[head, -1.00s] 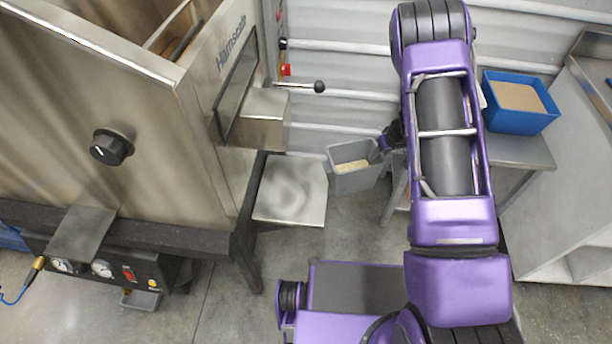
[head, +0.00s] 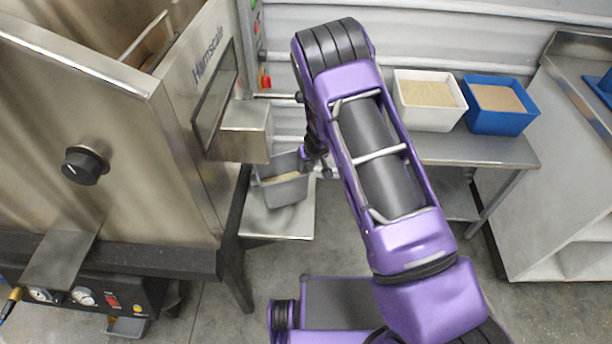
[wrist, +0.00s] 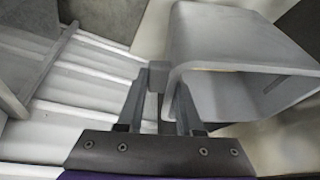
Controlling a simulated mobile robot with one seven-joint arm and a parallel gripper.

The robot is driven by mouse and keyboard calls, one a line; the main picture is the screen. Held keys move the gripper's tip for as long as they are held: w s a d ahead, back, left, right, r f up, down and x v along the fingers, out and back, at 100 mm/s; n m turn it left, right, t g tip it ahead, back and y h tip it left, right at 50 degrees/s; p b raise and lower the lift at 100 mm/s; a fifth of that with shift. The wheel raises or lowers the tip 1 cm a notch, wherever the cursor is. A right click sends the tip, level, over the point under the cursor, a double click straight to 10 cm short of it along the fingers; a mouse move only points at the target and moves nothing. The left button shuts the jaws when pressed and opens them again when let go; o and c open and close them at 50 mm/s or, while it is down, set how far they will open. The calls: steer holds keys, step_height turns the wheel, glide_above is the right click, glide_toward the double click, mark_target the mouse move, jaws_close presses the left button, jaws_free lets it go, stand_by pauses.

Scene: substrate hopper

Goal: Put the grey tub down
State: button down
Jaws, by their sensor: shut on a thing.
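The grey tub (head: 284,187) holds some pale material and hangs from my gripper (head: 316,160), beside the spout of the steel hopper. In the head view it appears over the back part of the steel shelf (head: 278,222) under the spout. I cannot tell whether its base touches the shelf. In the wrist view my gripper (wrist: 160,105) is shut on the near wall of the grey tub (wrist: 235,45), which fills the upper right. My arm hides part of the gripper in the head view.
The steel hopper (head: 120,130) with its spout box (head: 242,130) stands at the left, close to the tub. A white tub (head: 428,118) and a blue tub (head: 500,122) stand on a steel table (head: 480,152) at the right. The shelf's front part is bare.

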step_height(320, 180, down, 4)
steer(key=shift+a+f+b, duration=0.1)
steer(key=shift+b, duration=1.15)
steer(key=shift+a, duration=0.2)
steer(key=shift+f, duration=0.1)
steer(key=c, duration=0.6)
jaws_free()
steer(key=shift+o, duration=0.2)
steer(key=p+v, duration=0.4)
steer(key=v, duration=0.8)
